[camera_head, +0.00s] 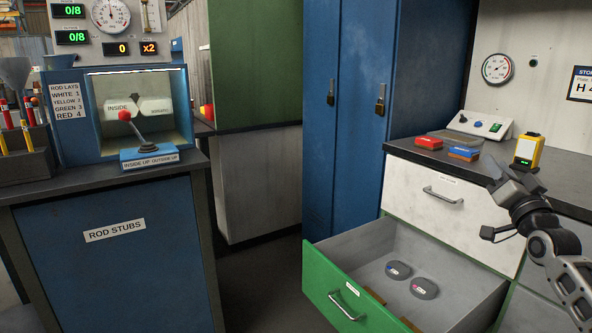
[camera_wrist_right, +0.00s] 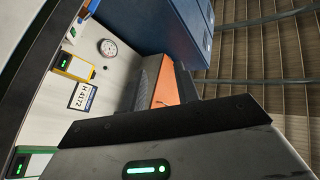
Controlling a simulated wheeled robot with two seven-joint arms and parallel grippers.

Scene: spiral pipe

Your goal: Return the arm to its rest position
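My right arm comes in from the right edge in the head view. Its gripper (camera_head: 515,176) is raised in front of the right-hand counter, with its two dark fingers apart and nothing seen between them. In the right wrist view the fingers (camera_wrist_right: 168,84) stand apart, with an orange surface showing in the gap behind them. My left arm and gripper are not in view.
Below and left of the gripper, a green-fronted drawer (camera_head: 343,293) stands open with two dark round pieces (camera_head: 424,288) inside. The counter (camera_head: 440,156) holds red and blue blocks, a switch box (camera_head: 486,124) and a yellow device (camera_head: 528,151). A lever cabinet (camera_head: 117,245) stands left.

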